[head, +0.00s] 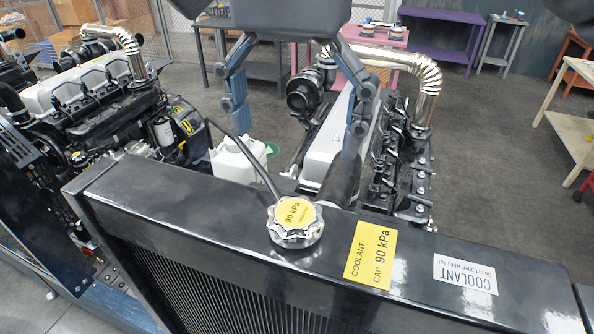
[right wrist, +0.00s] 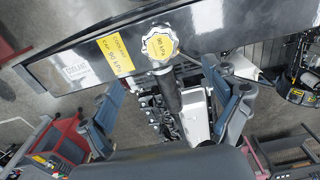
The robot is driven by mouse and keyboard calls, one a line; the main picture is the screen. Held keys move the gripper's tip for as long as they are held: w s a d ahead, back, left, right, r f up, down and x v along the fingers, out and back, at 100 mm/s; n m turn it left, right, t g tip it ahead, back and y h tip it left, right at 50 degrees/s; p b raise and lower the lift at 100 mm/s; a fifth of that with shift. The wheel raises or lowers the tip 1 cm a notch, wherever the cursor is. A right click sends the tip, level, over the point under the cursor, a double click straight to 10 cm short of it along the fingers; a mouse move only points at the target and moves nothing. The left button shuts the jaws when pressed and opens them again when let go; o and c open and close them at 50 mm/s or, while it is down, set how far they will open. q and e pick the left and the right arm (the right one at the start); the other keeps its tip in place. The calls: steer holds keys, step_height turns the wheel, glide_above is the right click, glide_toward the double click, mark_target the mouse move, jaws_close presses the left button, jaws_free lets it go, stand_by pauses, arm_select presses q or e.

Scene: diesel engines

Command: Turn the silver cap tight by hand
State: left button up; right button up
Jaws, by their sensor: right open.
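The silver cap (head: 295,222) has a scalloped rim and a yellow round label reading 90 kPa. It sits on the top of the black radiator (head: 195,212); I cannot tell how tight it is. In the right wrist view the cap (right wrist: 160,43) shows beyond and between the fingertips. My right gripper (head: 295,140) is open and empty, fingers spread wide and pointing down. It hangs behind and above the cap in the head view, apart from it. It also shows in the right wrist view (right wrist: 163,76). My left gripper is not seen.
A yellow coolant label (head: 371,255) and a white label (head: 465,274) lie flat right of the cap. A thin dark hose runs from near the cap towards a white bottle (head: 238,160). An engine with a shiny exhaust pipe (head: 425,75) stands behind.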

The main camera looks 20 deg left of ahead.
mark_target(295, 213)
step_height(295, 213, down, 3)
steer(key=shift+s+r, duration=0.1)
steer(key=f, duration=0.3)
steer(key=shift+w+f, duration=0.2)
steer(key=shift+w, duration=0.1)
steer(key=shift+s+f, duration=0.1)
steer(key=shift+f, duration=0.3)
step_height(295, 213, down, 2)
steer(key=shift+f, duration=0.25)
steer(key=shift+r, duration=0.1)
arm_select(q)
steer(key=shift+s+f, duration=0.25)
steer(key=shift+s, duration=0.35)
